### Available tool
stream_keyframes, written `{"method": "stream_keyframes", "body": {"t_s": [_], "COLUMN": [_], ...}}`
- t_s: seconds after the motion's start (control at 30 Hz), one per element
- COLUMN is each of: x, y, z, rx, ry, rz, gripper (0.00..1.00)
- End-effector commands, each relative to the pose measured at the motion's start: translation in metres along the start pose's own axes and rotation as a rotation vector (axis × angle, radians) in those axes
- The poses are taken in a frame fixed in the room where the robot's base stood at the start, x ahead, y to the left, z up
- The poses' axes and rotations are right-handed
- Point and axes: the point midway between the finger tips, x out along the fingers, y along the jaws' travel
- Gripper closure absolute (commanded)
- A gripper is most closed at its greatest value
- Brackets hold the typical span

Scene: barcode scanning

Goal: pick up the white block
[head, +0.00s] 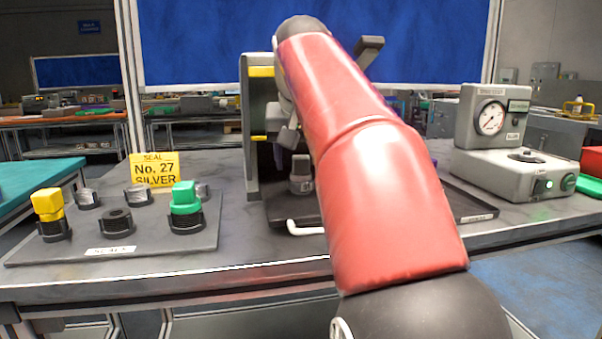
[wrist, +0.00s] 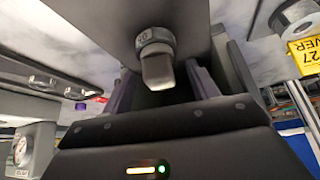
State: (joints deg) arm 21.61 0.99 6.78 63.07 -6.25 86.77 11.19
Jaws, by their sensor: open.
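A pale grey-white block (head: 300,166) stands upright on a dark tray inside the grey stand in the head view. In the wrist view, the pale block (wrist: 157,70) sits with a round marked collar (wrist: 155,42) at its base. My gripper (wrist: 161,82) is open, with its purple-grey fingers to either side of the block. Gaps show between the fingers and the block, so I see no grip on it. In the head view my red arm hides most of the gripper.
A grey seal board (head: 160,239) at left carries a yellow block (head: 47,204), a green block (head: 185,196) and several holders. A yellow sign (head: 154,170) reads No. 27 Silver. The grey stand (head: 250,150) is close to my arm. A gauge machine (head: 515,172) stands right.

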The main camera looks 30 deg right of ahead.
Motion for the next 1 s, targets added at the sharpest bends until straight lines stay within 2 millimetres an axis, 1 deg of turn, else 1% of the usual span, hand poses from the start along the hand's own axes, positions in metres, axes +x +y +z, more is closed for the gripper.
{"method": "stream_keyframes", "body": {"t_s": [0.03,0.1,0.3,0.33,0.6,0.7,1.0], "x": [0.0056,0.0085,0.0086,0.0085,0.0083,0.0082,0.0053], "y": [0.0002,0.0002,0.0001,0.0001,0.0001,0.0001,0.0003], "z": [0.0005,0.0002,-0.0002,-0.0002,-0.0002,-0.0003,0.0001], "rx": [0.000,0.000,0.000,0.000,0.000,0.000,0.000], "ry": [0.000,0.001,0.001,0.001,0.001,0.001,0.003], "rz": [0.000,0.000,0.000,0.000,0.000,0.000,0.000], "gripper": [0.41,0.41,0.41,0.42,0.77,0.88,0.88]}}
